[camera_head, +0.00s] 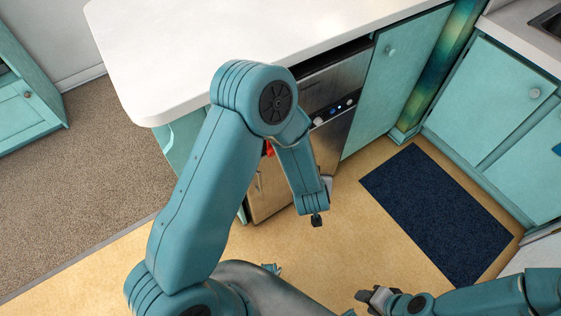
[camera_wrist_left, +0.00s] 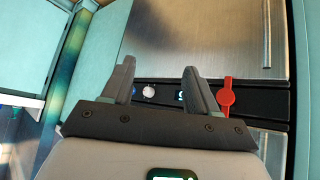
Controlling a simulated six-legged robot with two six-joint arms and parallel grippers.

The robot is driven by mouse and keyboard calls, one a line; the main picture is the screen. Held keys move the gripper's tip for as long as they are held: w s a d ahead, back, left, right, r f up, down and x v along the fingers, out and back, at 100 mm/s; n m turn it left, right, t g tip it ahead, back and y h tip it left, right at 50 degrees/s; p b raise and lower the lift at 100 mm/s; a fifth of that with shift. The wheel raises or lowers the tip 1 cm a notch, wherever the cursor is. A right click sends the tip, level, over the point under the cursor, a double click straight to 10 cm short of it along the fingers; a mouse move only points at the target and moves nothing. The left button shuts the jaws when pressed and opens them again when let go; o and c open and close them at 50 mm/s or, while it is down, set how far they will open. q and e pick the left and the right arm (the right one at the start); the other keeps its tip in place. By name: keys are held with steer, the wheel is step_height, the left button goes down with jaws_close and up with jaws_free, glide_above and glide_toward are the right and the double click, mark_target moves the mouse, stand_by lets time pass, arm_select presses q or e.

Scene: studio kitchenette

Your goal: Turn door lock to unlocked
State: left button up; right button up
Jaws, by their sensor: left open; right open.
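A red lever (camera_wrist_left: 227,97), apparently the door lock, sits on the black control strip (camera_wrist_left: 262,100) of a stainless appliance. In the head view only a small red bit (camera_head: 269,149) shows beside my left arm, which hides the rest. My left gripper (camera_wrist_left: 158,80) is open and empty in front of the appliance. In the left wrist view the lever is just right of its fingers, with a gap between. My right gripper (camera_head: 375,298) is open and empty at the bottom, over the floor.
A white countertop (camera_head: 190,45) overhangs the appliance (camera_head: 335,85). Teal cabinets (camera_head: 405,75) stand to its right. A dark blue mat (camera_head: 435,215) lies on the tan floor (camera_head: 365,240). The floor in front of the appliance is clear.

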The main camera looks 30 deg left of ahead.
arm_select(q)
steer(key=w+a+n+t+y+b, duration=0.1)
steer(key=w+n+y+b, duration=0.1)
steer(key=w+y+b, duration=0.1)
steer(key=n+g+y+b, duration=0.45)
steer(key=y+b, duration=0.25)
steer(key=b, duration=0.2)
glide_toward(271, 150)
steer(key=f+b+x, duration=0.1)
steer(key=b+x, duration=0.4)
steer(key=x, duration=0.4)
steer(key=shift+w+d, duration=0.15)
steer(key=shift+w, duration=0.1)
arm_select(e)
step_height(271, 150, down, 18)
steer(key=shift+f, duration=0.15)
steer(key=shift+a, duration=0.1)
arm_select(q)
steer(key=c, duration=1)
